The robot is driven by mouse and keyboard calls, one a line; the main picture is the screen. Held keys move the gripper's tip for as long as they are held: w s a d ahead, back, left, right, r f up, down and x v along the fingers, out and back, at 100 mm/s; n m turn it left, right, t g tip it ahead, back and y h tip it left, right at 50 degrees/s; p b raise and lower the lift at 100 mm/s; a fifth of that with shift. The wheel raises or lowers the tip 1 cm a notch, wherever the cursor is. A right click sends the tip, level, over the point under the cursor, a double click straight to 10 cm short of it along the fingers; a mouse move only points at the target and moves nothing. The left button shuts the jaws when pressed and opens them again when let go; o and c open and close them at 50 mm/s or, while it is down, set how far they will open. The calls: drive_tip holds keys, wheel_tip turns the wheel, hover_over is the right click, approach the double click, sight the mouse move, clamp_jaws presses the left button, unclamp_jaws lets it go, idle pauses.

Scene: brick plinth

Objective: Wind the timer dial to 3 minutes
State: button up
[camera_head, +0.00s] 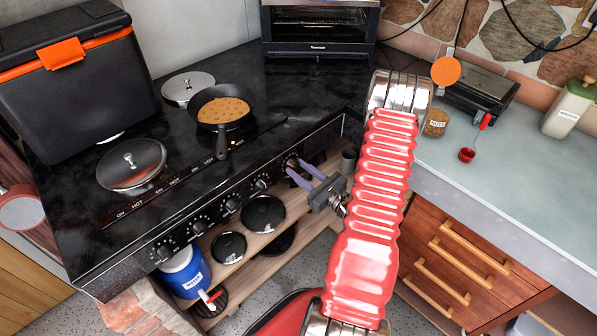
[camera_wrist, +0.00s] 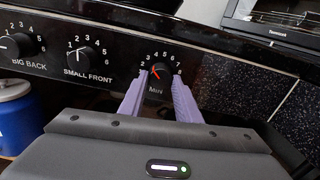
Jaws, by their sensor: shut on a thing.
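The dial (camera_wrist: 163,74) is a small black knob with a red pointer on the stove's front panel. It is labelled "Mini" and ringed by numbers from about 2 to 8. The red pointer slants up and left, roughly towards the 3; its exact setting is hard to read. My gripper (camera_wrist: 160,80) has its two purple fingers on either side of the knob, shut on it. In the head view, my gripper (camera_head: 298,170) reaches the right end of the knob row, and its fingers partly hide the dial.
Other knobs, such as "Small Front" (camera_wrist: 87,54) and "Big Back" (camera_wrist: 16,47), sit left along the panel. A shelf with black pans lies below.

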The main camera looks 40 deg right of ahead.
drive_tip(key=o, duration=1.1)
drive_tip(key=shift+c, duration=0.2)
drive_tip(key=s, duration=1.3)
drive_tip(key=shift+s+d, duration=0.2)
drive_tip(key=shift+s, duration=0.2)
drive_tip(key=shift+f, duration=0.1)
